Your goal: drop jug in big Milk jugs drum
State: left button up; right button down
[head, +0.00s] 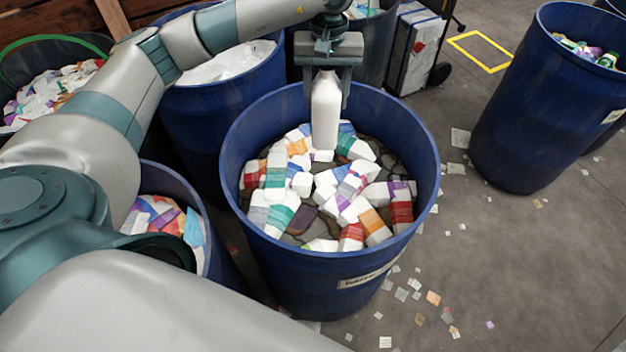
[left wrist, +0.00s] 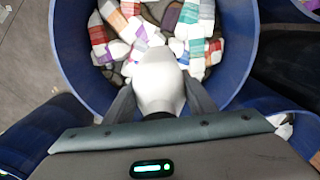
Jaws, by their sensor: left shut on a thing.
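A white jug (head: 326,108) hangs in my left gripper (head: 328,88), which is shut on it. The jug is over the mouth of a big blue drum (head: 232,150), toward its far side, above the contents. The drum holds many white jugs and cartons with coloured bands, and a label on its front is too small to read surely. In the left wrist view the jug (left wrist: 160,88) sits between both fingers, with the blue drum (left wrist: 70,50) around it. My right gripper is not in view.
Other blue drums stand at the left (head: 215,235), behind (head: 185,130) and at the right (head: 520,130). A cart-like box (head: 415,45) stands at the back. Paper scraps litter the floor, and a yellow outline (head: 480,50) marks it.

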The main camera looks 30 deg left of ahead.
pick_arm(q)
jog(key=shift+f, duration=1.35)
jog(key=shift+f+b, duration=0.4)
jog(key=shift+f, duration=1.3)
jog(key=o, duration=1.4)
jog(key=shift+r, duration=0.1)
